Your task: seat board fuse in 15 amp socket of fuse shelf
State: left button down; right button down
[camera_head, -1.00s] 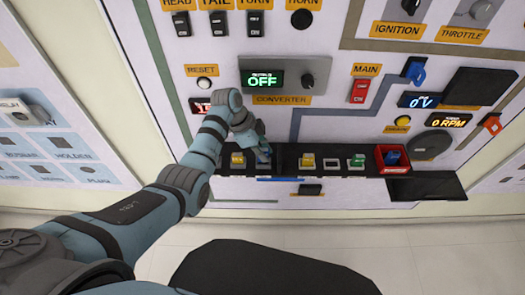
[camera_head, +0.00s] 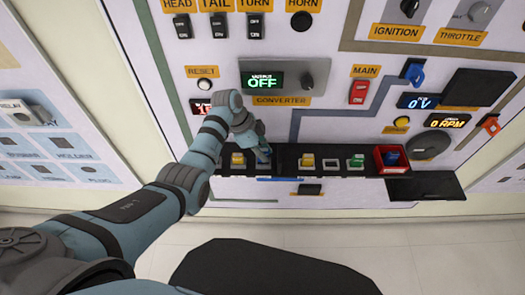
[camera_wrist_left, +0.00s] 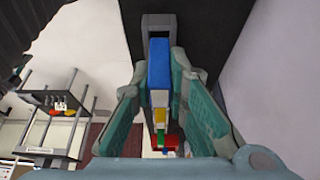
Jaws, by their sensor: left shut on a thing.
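The fuse shelf (camera_head: 285,163) is a black ledge low on the panel, with a row of small sockets and coloured fuses. My left gripper (camera_head: 263,158) is at the shelf between two yellow fuses, pointing down. In the left wrist view my left gripper (camera_wrist_left: 158,92) is shut on a blue board fuse (camera_wrist_left: 158,64). The blue fuse's far end lies at a grey socket frame (camera_wrist_left: 158,20) on the black shelf. I cannot tell how deep the fuse sits in it. The fingers hide part of the fuse. My right gripper is not in view.
On the shelf are yellow fuses (camera_head: 307,161), an empty pale socket (camera_head: 331,164) and a green fuse (camera_head: 356,161). A red box (camera_head: 381,166) with a blue fuse (camera_head: 393,157) stands at the right. The converter panel (camera_head: 303,76) is above.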

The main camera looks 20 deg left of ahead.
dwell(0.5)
pick_arm(q)
jog(key=shift+f, duration=0.2)
jog(key=shift+f+b, duration=0.3)
jog(key=shift+f, duration=0.05)
jog(key=shift+f, duration=0.2)
jog(key=c, duration=1.5)
grip_release()
jog(key=shift+a+r, duration=0.1)
jog(key=shift+r, duration=0.15)
jog(key=v, duration=1.1)
jog(key=shift+a+r, duration=0.1)
jog(key=shift+r, duration=0.15)
